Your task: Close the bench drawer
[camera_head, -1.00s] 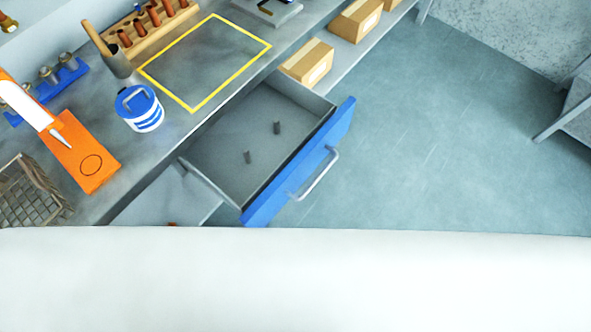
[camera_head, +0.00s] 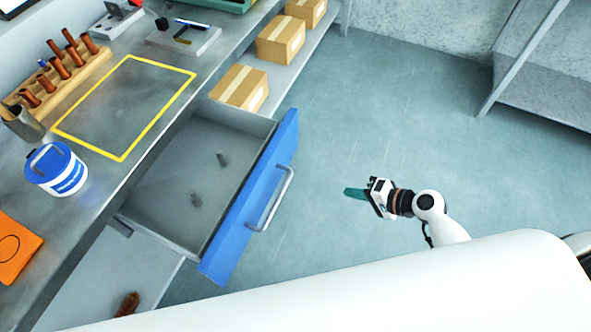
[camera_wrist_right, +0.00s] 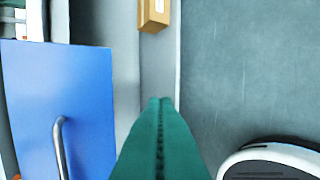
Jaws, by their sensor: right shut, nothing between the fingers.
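The front also shows at the left of the right wrist view (camera_wrist_right: 75,95), with part of the handle (camera_wrist_right: 60,145). My right gripper (camera_head: 350,193) is shut and empty, over open floor to the right of the drawer front, apart from it. Its teal fingers (camera_wrist_right: 160,140) are together in the wrist view. My left gripper is not in view.
The bench top holds a blue-lidded tub (camera_head: 58,170), a yellow-outlined area (camera_head: 125,155) and a wooden rack (camera_head: 60,85). Cardboard boxes (camera_head: 280,40) stand on the lower shelf. A grey rack (camera_head: 545,85) stands at the upper right. The floor between is clear.

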